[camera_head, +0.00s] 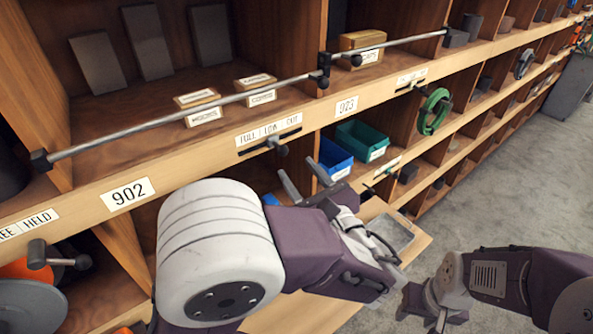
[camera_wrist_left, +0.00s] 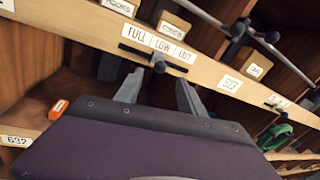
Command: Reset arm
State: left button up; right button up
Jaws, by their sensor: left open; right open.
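My left gripper (camera_head: 304,178) reaches in from the left in the head view, in front of the shelf unit. Its two fingers are apart, with nothing between them. In the left wrist view the fingers (camera_wrist_left: 160,90) point up at the shelf edge, just below the dark slider knob (camera_wrist_left: 158,66) under the FULL / LOW / OUT label. I cannot tell whether they touch it. My right gripper (camera_head: 432,308) is low at the right in the head view, away from the shelves, and appears empty; its fingertips are small and partly hidden.
The wooden shelf (camera_head: 180,152) runs across the view, with a metal rail (camera_head: 190,117) above it. A blue bin (camera_head: 334,160) and a green bin (camera_head: 362,139) sit close behind my left gripper. A green coil (camera_head: 434,111) hangs further right. Grey floor (camera_head: 500,190) is clear at right.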

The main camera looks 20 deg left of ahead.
pick_arm(q)
jog(key=shift+a, duration=0.1)
jog(key=s+a+f+n+g+h+b, duration=0.1)
jog(key=s+a+f+n+g+b, duration=0.2)
jog(key=f, duration=0.4)
jog(key=s+a+f+n+g+h, duration=0.1)
jog(key=s+a+f+n+g, duration=0.35)
jog(key=f, duration=0.35)
jog(key=s+a+f+n+g+h+b, duration=0.1)
jog(key=s+a+f+n+g+b, duration=0.1)
jog(key=a+f+g, duration=0.35)
jog(key=s+d+f+n+h+b, duration=0.1)
jog(key=d+f+n+h+b, duration=0.1)
jog(key=f+n, duration=0.4)
jog(key=s+d+f+n+h+b, duration=0.1)
jog(key=d+f+n+h, duration=0.4)
jog(key=n, duration=0.5)
notch_tip(320, 180, down, 2)
jog(key=shift+s+f+t+h+b, duration=0.2)
jog(key=shift+t+h+b, duration=0.15)
jog(key=shift+h, duration=0.65)
